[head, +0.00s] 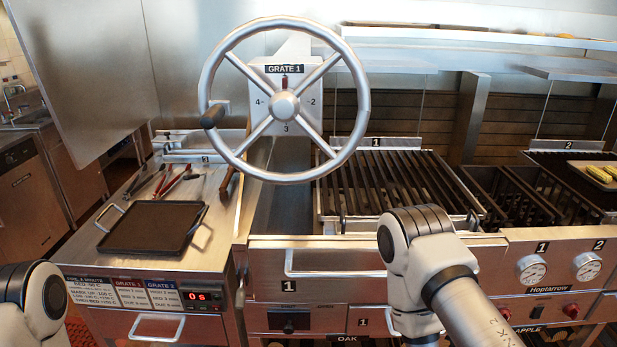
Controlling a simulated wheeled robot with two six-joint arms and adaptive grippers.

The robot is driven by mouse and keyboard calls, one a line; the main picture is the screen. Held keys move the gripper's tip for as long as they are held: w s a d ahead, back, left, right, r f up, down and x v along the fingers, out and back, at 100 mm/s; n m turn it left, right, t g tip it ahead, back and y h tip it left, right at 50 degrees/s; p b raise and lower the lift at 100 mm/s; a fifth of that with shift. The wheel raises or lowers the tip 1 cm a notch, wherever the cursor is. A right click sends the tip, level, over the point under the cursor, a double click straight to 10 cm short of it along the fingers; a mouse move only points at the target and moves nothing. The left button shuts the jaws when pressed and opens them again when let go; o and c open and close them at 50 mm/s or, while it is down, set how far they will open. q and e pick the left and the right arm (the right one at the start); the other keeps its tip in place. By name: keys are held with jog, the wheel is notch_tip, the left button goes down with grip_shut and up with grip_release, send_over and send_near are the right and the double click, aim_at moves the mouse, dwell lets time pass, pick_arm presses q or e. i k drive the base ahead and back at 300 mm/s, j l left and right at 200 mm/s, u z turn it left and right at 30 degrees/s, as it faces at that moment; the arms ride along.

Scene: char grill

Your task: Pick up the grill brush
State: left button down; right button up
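A long brown handle (226,183) lies near the right edge of the left steel counter, partly behind the large wheel. It may be the grill brush, but I see no bristle head and cannot be sure. Red-handled tools (173,182), which look like tongs, lie on the counter to its left. Neither of my grippers is in view. Only a joint of my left arm shows at the bottom left, and links of my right arm show at the bottom centre-right, in front of the grill.
A black tray (153,227) sits on the left counter (95,247). A large metal handwheel (284,105) stands in front of the GRATE 1 dial. The slatted grate (392,183) is behind my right arm. A tray with corn (600,174) is at far right.

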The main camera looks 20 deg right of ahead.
aim_at(233, 172)
jog(key=i+j+u, duration=0.2)
jog(key=u, duration=0.2)
jog(key=i+j+u, duration=0.15)
jog(key=u, duration=0.3)
jog(key=i+u, duration=0.6)
jog(key=u, duration=0.25)
